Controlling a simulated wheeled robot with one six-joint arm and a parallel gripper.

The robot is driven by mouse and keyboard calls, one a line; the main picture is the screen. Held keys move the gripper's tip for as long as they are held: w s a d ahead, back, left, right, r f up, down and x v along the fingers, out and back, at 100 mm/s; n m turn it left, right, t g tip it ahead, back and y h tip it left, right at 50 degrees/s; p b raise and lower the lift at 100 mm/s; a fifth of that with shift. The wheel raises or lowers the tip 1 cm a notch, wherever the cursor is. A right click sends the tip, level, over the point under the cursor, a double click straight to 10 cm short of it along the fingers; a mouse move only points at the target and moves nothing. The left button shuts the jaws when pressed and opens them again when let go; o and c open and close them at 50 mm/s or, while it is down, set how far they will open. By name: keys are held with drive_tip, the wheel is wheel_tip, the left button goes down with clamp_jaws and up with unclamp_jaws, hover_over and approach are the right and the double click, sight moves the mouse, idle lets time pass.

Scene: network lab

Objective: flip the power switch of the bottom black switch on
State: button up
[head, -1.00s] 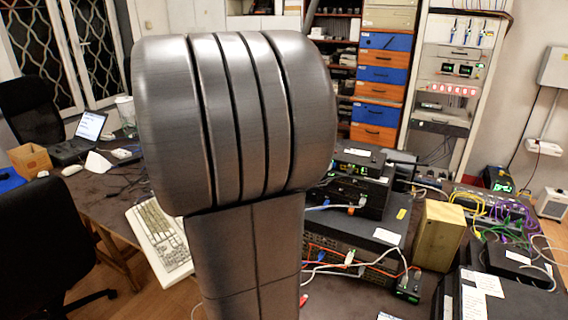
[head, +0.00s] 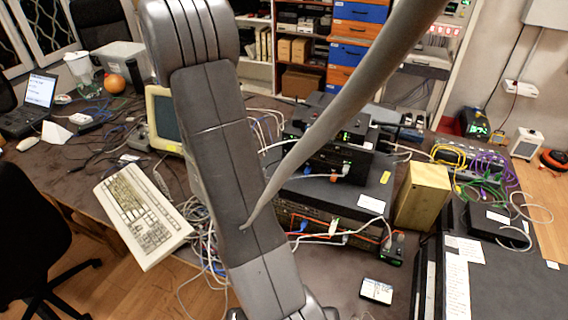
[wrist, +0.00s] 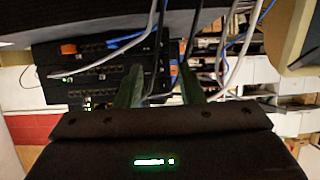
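A stack of black network switches stands on the table; its upper units (head: 345,130) and a wide lower unit (head: 335,205) show in the head view behind my arm. The lower unit's port face has several cables plugged in. In the wrist view, stacked black units with port rows (wrist: 95,68) lie ahead, left of centre. Cables hang in front of and beside the fingers. The head view does not show my gripper's fingers. I cannot make out the power switch.
A yellow-tan box (head: 422,196) stands right of the stack, with a small black device (head: 391,250) before it. A keyboard (head: 143,213) and an old monitor (head: 163,118) are left. Loose cables crowd the stack. A small labelled item (head: 377,291) lies in front.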

sight(285, 163)
drive_tip(key=p+x, duration=0.1)
drive_tip(key=x, duration=1)
drive_tip(key=shift+a+f+p, duration=0.1)
drive_tip(key=shift+p, duration=0.25)
drive_tip(key=shift+s, duration=0.1)
clamp_jaws()
